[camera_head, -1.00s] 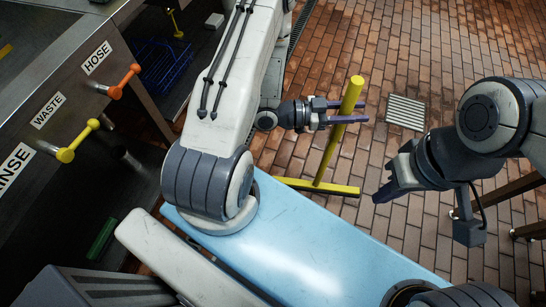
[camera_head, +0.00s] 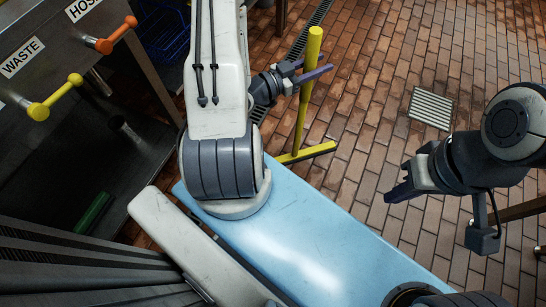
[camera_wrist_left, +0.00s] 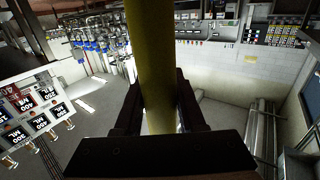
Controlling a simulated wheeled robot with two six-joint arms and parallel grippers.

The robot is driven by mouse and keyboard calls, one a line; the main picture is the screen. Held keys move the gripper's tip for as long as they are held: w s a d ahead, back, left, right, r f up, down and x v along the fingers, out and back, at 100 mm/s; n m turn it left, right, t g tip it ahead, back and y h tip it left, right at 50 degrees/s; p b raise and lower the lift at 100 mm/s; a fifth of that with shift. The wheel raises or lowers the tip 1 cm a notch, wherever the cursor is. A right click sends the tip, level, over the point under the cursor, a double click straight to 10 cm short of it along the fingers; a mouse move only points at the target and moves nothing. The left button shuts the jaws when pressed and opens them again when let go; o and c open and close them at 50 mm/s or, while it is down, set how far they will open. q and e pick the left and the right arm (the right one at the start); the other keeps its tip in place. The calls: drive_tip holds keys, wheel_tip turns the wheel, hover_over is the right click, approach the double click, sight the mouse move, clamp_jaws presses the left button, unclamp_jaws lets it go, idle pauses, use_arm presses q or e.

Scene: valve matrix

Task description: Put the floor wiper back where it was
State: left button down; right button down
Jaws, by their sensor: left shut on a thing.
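The floor wiper (camera_head: 302,121) is yellow, with a long handle and a flat bar head (camera_head: 320,150) at its lower end. My left gripper (camera_head: 307,76) is shut around the upper handle and holds the wiper nearly upright. In the left wrist view the yellow handle (camera_wrist_left: 153,70) runs between the two fingers (camera_wrist_left: 158,108). The head is low, close to the brick floor; I cannot tell whether it touches. Part of the head is hidden behind my light blue base. My right gripper (camera_head: 398,188) is empty, its fingers apart, over the floor at the right.
A metal counter at the left carries WASTE (camera_head: 22,57) and HOSE labels, with a yellow handle (camera_head: 54,97) and an orange handle (camera_head: 117,35) sticking out. A floor drain grate (camera_head: 431,108) and a long drain channel (camera_head: 309,35) lie in the brick floor. The floor at centre right is free.

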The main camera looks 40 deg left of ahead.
use_arm(q)
drive_tip(key=shift+s+a+f+y, duration=0.1)
drive_tip(key=shift+a+f+y, duration=0.25)
drive_tip(key=shift+a, duration=0.45)
drive_tip(key=w+a+f+b, duration=0.1)
drive_tip(key=a+f+b, duration=0.4)
drive_tip(key=a+f, duration=0.5)
drive_tip(key=shift+a+f, duration=0.25)
drive_tip(key=shift+a, duration=0.25)
drive_tip(key=shift+f, duration=0.1)
drive_tip(key=c, duration=0.5)
unclamp_jaws()
drive_tip(key=shift+f, duration=0.1)
